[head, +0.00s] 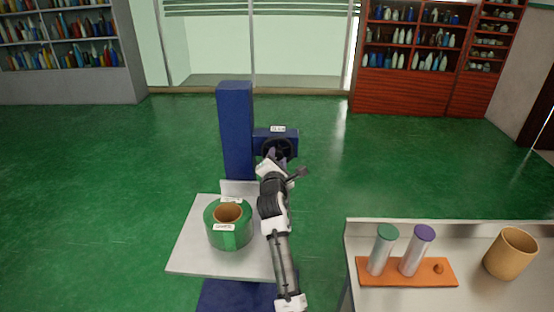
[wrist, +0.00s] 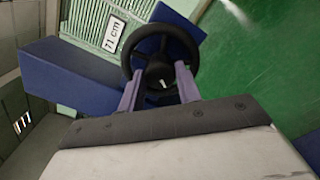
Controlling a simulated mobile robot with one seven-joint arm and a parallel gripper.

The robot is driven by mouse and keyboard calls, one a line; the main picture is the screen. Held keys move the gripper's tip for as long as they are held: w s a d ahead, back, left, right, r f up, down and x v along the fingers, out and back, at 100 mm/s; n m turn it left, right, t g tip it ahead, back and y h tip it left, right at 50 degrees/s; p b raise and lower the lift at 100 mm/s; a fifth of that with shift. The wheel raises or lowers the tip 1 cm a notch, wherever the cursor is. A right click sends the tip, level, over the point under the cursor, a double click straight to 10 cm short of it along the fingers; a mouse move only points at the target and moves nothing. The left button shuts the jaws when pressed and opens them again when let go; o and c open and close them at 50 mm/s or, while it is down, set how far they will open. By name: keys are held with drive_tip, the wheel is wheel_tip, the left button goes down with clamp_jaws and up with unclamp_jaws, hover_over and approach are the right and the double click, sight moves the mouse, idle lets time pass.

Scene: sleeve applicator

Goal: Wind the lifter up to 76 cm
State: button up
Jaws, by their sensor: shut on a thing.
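The lifter has a tall blue column (head: 235,130) and a grey platform (head: 190,255). A blue box (head: 291,142) on the column's side carries a black handwheel (head: 268,150). In the wrist view the handwheel (wrist: 132,58) is large, and a white label (wrist: 114,33) beside it reads 71 cm. My gripper (head: 276,160) is at the handwheel. In the wrist view its two purple fingers (wrist: 158,88) are shut on the wheel's dark hub. A green ring-shaped object (head: 212,235) with a brown inside and white labels sits on the platform.
A counter (head: 480,295) at the lower right holds an orange board (head: 390,279) with a green-topped and a purple-topped cylinder, and a tan cup (head: 508,255). Shelves stand along the back. The green floor around the lifter is clear.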

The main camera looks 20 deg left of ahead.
drive_tip(key=m, duration=0.5)
drive_tip(key=shift+f+m+b, duration=0.1)
drive_tip(key=shift+m+b, duration=0.3)
drive_tip(key=m+b, duration=0.1)
drive_tip(key=m, duration=0.5)
drive_tip(key=shift+f, duration=0.1)
drive_tip(key=m+b, duration=0.2)
drive_tip(key=m, duration=0.4)
drive_tip(key=shift+m, duration=0.3)
drive_tip(key=m+b, duration=0.2)
drive_tip(key=m, duration=0.3)
drive_tip(key=shift+a, duration=0.1)
drive_tip(key=m+b, duration=0.2)
drive_tip(key=m, duration=0.4)
drive_tip(key=shift+m, duration=0.4)
drive_tip(key=m+b, duration=0.1)
drive_tip(key=m, duration=0.2)
drive_tip(key=shift+m, duration=0.3)
drive_tip(key=m+b, duration=0.1)
drive_tip(key=m, duration=0.2)
drive_tip(key=shift+m, duration=0.3)
drive_tip(key=m+b, duration=0.1)
drive_tip(key=m, duration=0.3)
drive_tip(key=shift+a+m, duration=0.1)
drive_tip(key=shift+m, duration=0.2)
drive_tip(key=m+b, duration=0.1)
drive_tip(key=m, duration=0.4)
